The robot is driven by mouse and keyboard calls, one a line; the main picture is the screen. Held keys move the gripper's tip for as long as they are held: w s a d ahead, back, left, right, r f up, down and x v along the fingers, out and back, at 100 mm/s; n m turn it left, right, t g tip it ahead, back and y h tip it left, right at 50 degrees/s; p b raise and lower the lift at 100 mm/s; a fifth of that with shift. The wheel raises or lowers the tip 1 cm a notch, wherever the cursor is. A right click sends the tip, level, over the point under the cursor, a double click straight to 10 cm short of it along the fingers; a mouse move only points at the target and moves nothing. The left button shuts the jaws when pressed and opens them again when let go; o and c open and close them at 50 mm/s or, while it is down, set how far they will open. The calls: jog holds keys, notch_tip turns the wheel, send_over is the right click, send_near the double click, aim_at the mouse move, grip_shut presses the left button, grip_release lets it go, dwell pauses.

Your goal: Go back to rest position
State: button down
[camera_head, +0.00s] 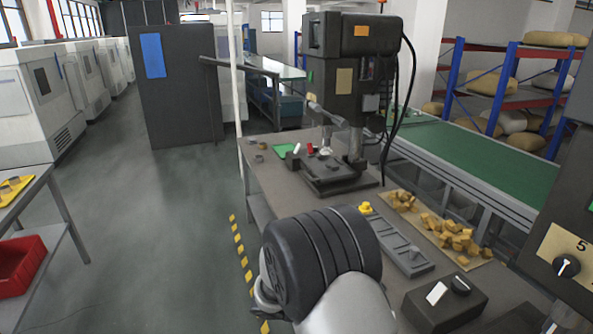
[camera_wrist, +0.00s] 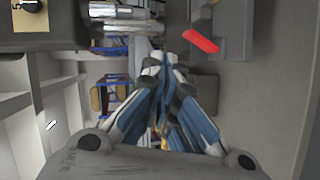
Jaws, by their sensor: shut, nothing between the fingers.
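My gripper (camera_wrist: 163,62) shows in the wrist view with its fingers together, shut and empty. In the head view my dark wrist joint and pale arm link fill the lower middle, in front of the workbench, and hide the gripper. The wrist view looks along the fingers, with the scene turned on its side. A red piece (camera_wrist: 201,40) on a grey surface lies to the right of the fingertips there, apart from them.
A drill press (camera_head: 345,90) stands on the workbench (camera_head: 262,182). A grey slotted tray (camera_head: 405,255), yellow-brown blocks (camera_head: 452,235) and a dark control box (camera_head: 445,303) are right of my arm. A red bin (camera_head: 22,265) is at the left. The floor (camera_head: 175,225) between is clear.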

jog(key=s+a+r+n+t+y, duration=0.1)
jog(key=s+a+r+t+y, duration=0.1)
jog(key=s+r+y, duration=0.5)
jog(key=s+a+r+n+t+y, duration=0.1)
jog(key=s+a+r+t+y, duration=0.2)
jog(key=s+r+y, duration=0.4)
jog(key=s, duration=0.5)
jog(key=shift+s+t+y, duration=0.25)
jog(key=shift+t+y, duration=0.15)
jog(key=shift+d, duration=0.1)
dwell(0.8)
